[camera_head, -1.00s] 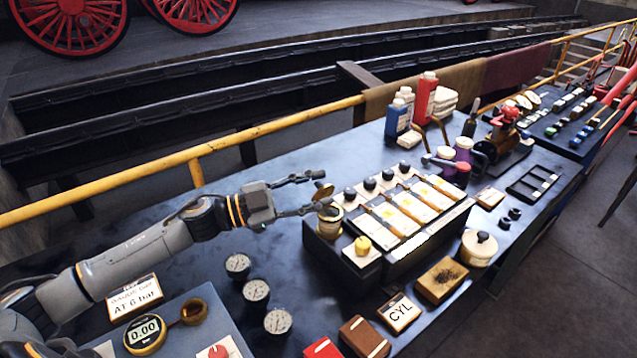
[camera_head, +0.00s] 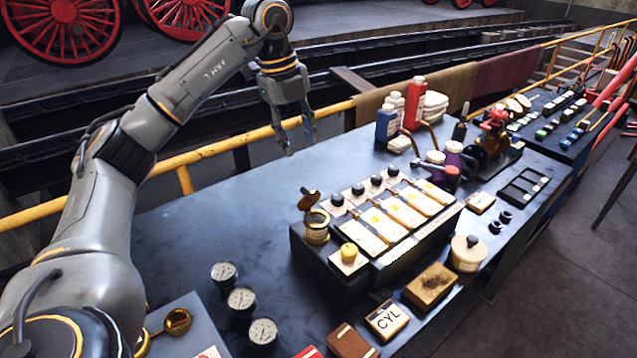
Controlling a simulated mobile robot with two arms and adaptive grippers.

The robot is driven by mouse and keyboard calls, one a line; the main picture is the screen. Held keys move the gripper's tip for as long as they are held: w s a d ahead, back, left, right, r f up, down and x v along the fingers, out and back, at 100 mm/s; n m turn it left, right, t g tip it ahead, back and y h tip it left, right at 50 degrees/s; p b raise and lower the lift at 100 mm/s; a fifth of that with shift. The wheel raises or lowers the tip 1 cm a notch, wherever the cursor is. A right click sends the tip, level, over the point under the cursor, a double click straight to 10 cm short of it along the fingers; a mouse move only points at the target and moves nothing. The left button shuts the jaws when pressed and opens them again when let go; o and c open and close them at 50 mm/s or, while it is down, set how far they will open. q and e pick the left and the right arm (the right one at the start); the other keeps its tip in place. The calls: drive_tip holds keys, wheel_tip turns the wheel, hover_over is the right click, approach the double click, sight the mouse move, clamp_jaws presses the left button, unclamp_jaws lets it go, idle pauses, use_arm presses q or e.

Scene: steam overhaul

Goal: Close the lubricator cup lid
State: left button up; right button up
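The lubricator cup (camera_head: 317,228) is a small brass cup at the left end of the black lubricator box (camera_head: 375,272). Its round bronze lid (camera_head: 309,200) stands open, tilted up above the cup's back left rim. My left gripper (camera_head: 299,149) hangs above and behind the cup, pointing down with its fingers apart. It is empty and clear of the lid. My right gripper is out of view.
Black knobs and a yellow knob (camera_head: 348,252) sit close to the cup on the box. Red and blue bottles (camera_head: 386,124) stand behind it. Several dials (camera_head: 241,299) lie front left.

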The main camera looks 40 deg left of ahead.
sight(306, 198)
use_arm(q)
drive_tip(key=shift+n+y, duration=0.3)
drive_tip(key=shift+y, duration=0.1)
drive_tip(key=f, duration=0.4)
drive_tip(key=w+f+p, duration=0.1)
drive_tip(key=f, duration=0.3)
drive_tip(key=f+p, duration=0.1)
drive_tip(key=f, duration=0.3)
drive_tip(key=shift+w+a+f, duration=0.3)
drive_tip(key=shift+w, duration=0.1)
clamp_jaws()
